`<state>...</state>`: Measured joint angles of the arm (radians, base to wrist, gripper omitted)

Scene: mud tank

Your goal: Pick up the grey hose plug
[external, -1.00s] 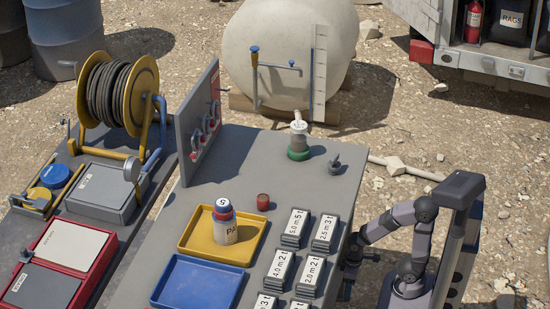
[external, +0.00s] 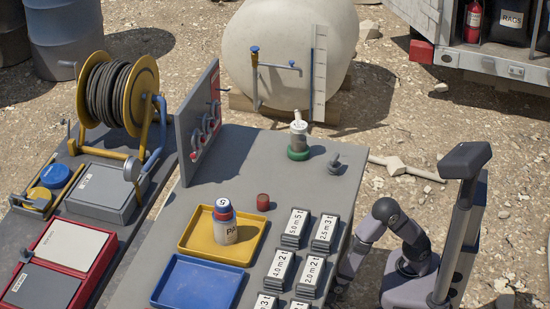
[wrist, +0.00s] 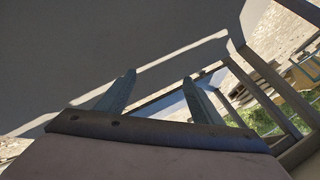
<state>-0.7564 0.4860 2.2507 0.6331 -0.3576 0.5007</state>
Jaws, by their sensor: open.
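The grey hose plug (external: 335,163) looks like a small dark grey piece with a knob on top. It stands upright on the grey table (external: 340,187) near its far right edge, with nothing touching it. In the wrist view my gripper (wrist: 159,78) has its two fingers well apart with nothing between them. In the external view my gripper is not visible; my forearm drops beside the table's right edge, low and nearer the camera than the plug. The plug does not show in the wrist view, where a large grey surface fills the upper left.
Left of the plug stands a white-topped fitting on a green base (external: 299,153). Bare tabletop lies around the plug.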

